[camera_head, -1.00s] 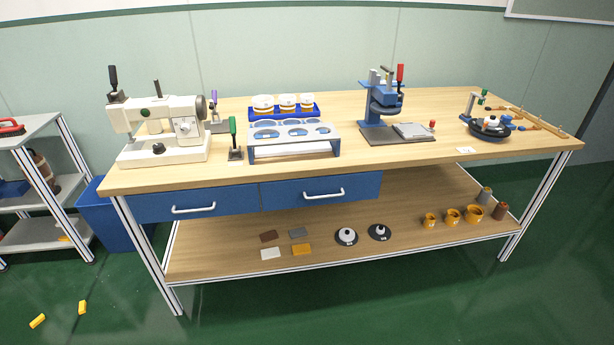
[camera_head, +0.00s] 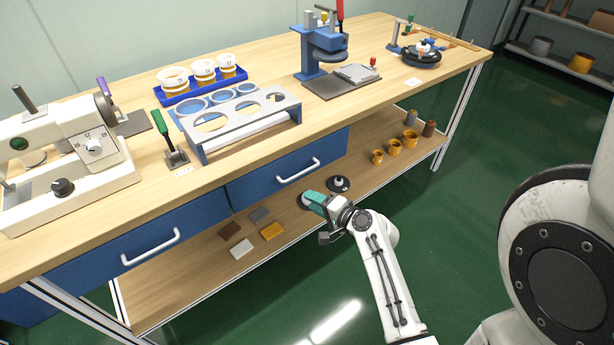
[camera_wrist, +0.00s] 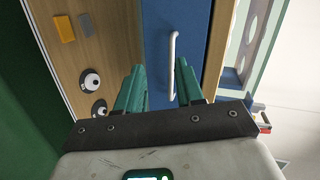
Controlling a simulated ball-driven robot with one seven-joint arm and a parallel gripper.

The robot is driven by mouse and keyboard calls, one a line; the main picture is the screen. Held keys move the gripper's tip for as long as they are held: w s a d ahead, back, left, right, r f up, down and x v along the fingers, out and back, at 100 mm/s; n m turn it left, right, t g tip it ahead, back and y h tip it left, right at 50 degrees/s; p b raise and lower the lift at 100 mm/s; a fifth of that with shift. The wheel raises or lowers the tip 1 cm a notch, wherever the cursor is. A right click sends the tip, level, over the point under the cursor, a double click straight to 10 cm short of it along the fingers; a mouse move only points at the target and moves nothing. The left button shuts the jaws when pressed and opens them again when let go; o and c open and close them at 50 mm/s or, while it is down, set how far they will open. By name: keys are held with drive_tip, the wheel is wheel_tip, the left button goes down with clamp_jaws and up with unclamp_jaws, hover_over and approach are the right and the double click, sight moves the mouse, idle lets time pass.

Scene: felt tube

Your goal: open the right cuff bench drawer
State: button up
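The right cuff bench drawer (camera_head: 252,187) is a blue front under the wooden bench top, with a white bar handle (camera_head: 298,171). It looks shut, flush with the left drawer. My gripper (camera_head: 312,198) with teal fingers is in front of and below the handle in the head view. In the wrist view my gripper (camera_wrist: 159,75) has its two fingers apart with nothing between them. The handle (camera_wrist: 172,65) runs along the picture just beyond the fingertips, nearer the right finger. Whether a finger touches it I cannot tell.
The left drawer (camera_head: 90,259) has its own white handle. The lower shelf (camera_head: 190,270) carries several small blocks, two round weights and orange cups. The bench top bears a sewing machine (camera_head: 65,165), a cup rack (camera_head: 240,118) and a press (camera_head: 318,55). The green floor in front is clear.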

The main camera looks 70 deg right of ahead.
drive_tip(key=w+d+f+m+h, duration=0.1)
drive_tip(key=w+d+m+h, duration=0.1)
drive_tip(key=w+d, duration=0.5)
drive_tip(key=d+m, duration=0.1)
drive_tip(key=d, duration=0.2)
drive_tip(key=shift+w+f+h, duration=0.2)
drive_tip(key=shift+f+h, duration=0.05)
drive_tip(key=shift+h, duration=0.05)
clamp_jaws()
idle(0.5)
